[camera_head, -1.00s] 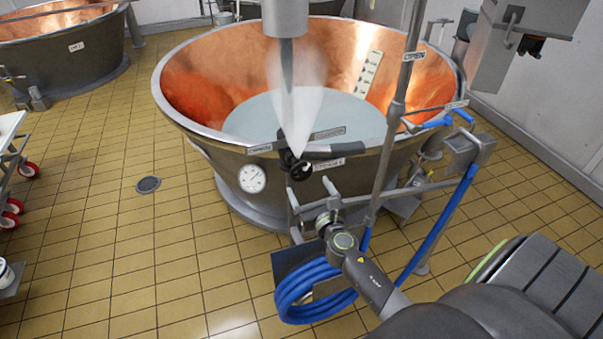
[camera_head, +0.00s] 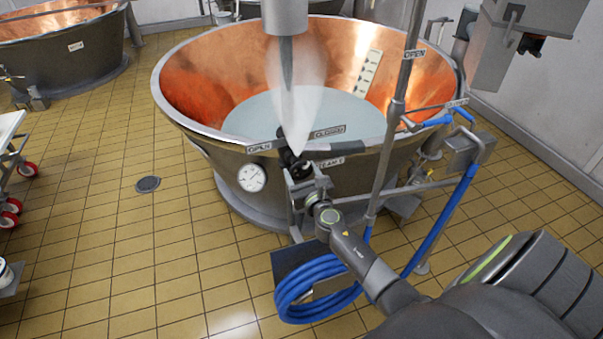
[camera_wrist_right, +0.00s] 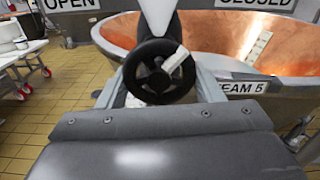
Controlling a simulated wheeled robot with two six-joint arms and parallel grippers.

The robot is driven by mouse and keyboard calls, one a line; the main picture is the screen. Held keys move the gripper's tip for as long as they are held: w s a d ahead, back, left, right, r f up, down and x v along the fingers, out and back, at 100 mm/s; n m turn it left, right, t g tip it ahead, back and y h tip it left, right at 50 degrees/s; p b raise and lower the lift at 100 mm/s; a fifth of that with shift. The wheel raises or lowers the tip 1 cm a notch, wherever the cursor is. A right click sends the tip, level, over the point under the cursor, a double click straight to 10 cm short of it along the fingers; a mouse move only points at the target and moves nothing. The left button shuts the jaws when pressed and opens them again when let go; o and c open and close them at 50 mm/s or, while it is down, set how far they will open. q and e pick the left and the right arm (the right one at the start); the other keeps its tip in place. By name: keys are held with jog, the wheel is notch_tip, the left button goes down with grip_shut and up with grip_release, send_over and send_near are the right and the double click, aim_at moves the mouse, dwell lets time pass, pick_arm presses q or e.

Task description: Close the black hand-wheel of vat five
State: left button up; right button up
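The black hand-wheel (camera_head: 291,160) of vat five sits at the near rim of the copper vat (camera_head: 238,168), below a steam plume. In the right wrist view the wheel (camera_wrist_right: 158,72) faces me, with a white mark on its upper right. OPEN (camera_wrist_right: 72,4) and CLOSED (camera_wrist_right: 257,3) labels show left and right above it, and a STEAM 5 label (camera_wrist_right: 243,88) at its right. My right gripper (camera_head: 307,186) is close in front of the wheel. Its fingers (camera_wrist_right: 159,92) are apart, one on each side of the wheel; I cannot tell whether they touch it. My left gripper is out of view.
A grey vertical pipe (camera_head: 386,150) and blue hose (camera_head: 440,222) stand right of the wheel. A coiled blue hose (camera_head: 318,290) hangs below my right arm. A round gauge (camera_head: 251,178) is on the vat's front. Tiled floor is free at left, beside a wheeled cart (camera_head: 12,150).

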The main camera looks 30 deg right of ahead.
jog(key=c, duration=0.4)
jog(key=shift+o, duration=0.2)
jog(key=shift+m+b, duration=0.4)
jog(key=shift+m, duration=0.7)
jog(key=shift+a+m, duration=0.15)
jog(key=shift+m, duration=1.05)
jog(key=o, duration=1)
jog(key=shift+c, duration=0.2)
jog(key=b+v, duration=0.1)
jog(key=v, duration=1.6)
jog(key=shift+s, duration=0.2)
